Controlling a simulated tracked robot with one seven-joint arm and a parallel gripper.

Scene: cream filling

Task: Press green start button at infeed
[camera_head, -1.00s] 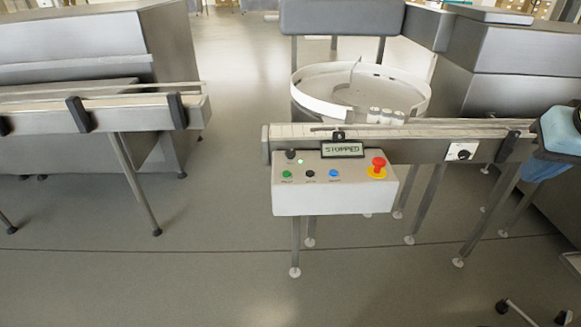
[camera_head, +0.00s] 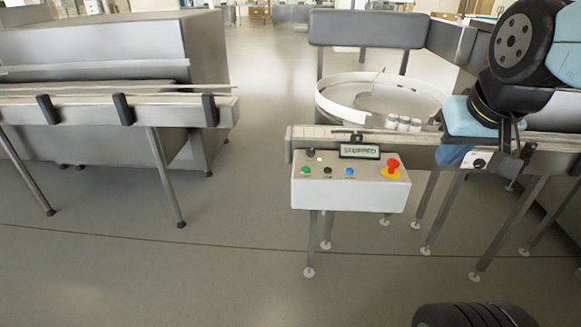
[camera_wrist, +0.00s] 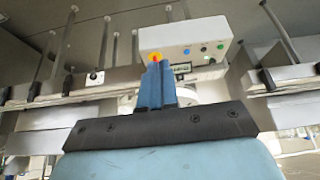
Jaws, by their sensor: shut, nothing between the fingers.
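The green start button (camera_head: 307,170) is at the left end of the front row on the white control box (camera_head: 350,195). The box hangs on the front of the infeed conveyor. In the wrist view, which looks upside down, the green button (camera_wrist: 220,47) shows at the right of the box. My gripper (camera_head: 449,160) is shut and empty, with blue fingers pointing downward, right of the box and well apart from the green button. In the wrist view its fingertips (camera_wrist: 154,66) overlap the lower edge of the red emergency stop.
The red emergency stop (camera_head: 392,167) on its yellow base is at the box's right end. Black (camera_head: 328,171) and blue (camera_head: 349,172) buttons sit beside the green one. A display (camera_head: 360,151) stands behind them. White containers (camera_head: 403,124) stand behind the conveyor. Floor in front is clear.

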